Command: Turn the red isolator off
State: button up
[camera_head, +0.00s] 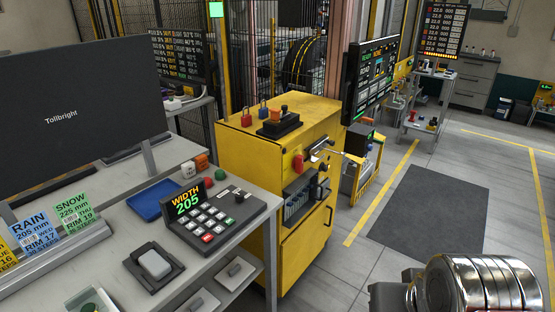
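The red isolator (298,162) appears as a small red knob on the front face of the yellow cabinet (250,160), near its upper edge. The angle of the knob is too small to read. A metal handle or latch sticks out just to its right. My gripper's fingers do not show. A ribbed, shiny metal part at the bottom right looks like part of my arm, well apart from the isolator.
A grey desk (205,262) with a keypad console (215,215) and a large monitor (80,110) stands on the left. Small padlocks and a black control box (280,123) sit on the cabinet top. A dark floor mat (430,208) and open floor lie to the right.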

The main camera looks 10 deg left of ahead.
aim_at(297, 164)
jog(key=u, duration=0.35)
jog(key=i, duration=0.6)
jog(key=u, duration=0.7)
jog(key=i, duration=0.5)
jog(key=u, duration=0.25)
